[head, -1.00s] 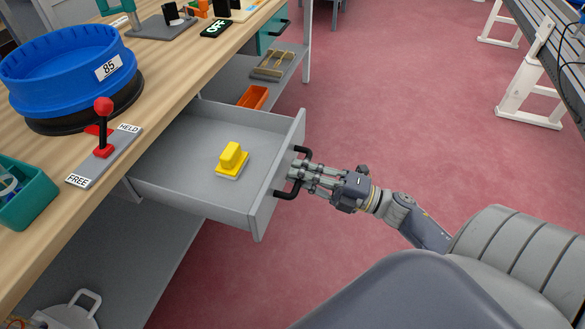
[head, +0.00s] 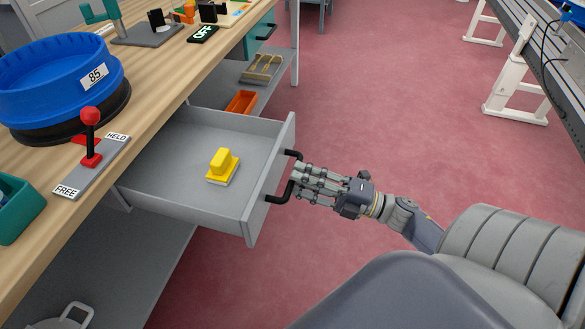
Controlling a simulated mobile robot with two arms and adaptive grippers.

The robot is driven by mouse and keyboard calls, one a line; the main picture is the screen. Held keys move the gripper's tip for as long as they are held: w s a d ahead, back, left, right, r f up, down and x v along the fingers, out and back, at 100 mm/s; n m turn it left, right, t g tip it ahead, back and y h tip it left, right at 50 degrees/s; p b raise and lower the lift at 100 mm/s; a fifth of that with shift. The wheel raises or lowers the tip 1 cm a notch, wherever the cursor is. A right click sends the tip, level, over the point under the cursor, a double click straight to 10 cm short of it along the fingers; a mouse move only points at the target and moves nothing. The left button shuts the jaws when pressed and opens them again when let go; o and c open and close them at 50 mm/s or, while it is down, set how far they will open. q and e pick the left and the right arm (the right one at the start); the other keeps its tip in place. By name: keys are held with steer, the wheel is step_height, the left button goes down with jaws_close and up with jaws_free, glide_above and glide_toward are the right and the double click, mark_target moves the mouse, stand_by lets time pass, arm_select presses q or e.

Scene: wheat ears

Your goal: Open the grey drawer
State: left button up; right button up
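The grey drawer (head: 185,190) stands pulled well out from under the workbench, its inside in plain view. A yellow block-like item (head: 222,165) on a pale base lies on the drawer floor. The black bar handle (head: 279,198) is on the drawer's front panel. My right gripper (head: 297,183) is at the handle, on its outer side, with its fingers spread and pointing at the drawer front. It looks open, with its fingertips at or just off the bar; exact contact is hard to tell. My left gripper is not in view.
On the wooden bench (head: 165,75) stand a blue sieve (head: 50,85) marked 85, a red-knobbed lever (head: 90,135) on a FREE/HELD plate and a teal bin (head: 18,215). An orange tray (head: 241,102) lies on the shelf beyond the drawer.

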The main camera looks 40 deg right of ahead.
steer(key=v, duration=0.9)
steer(key=shift+s, duration=0.1)
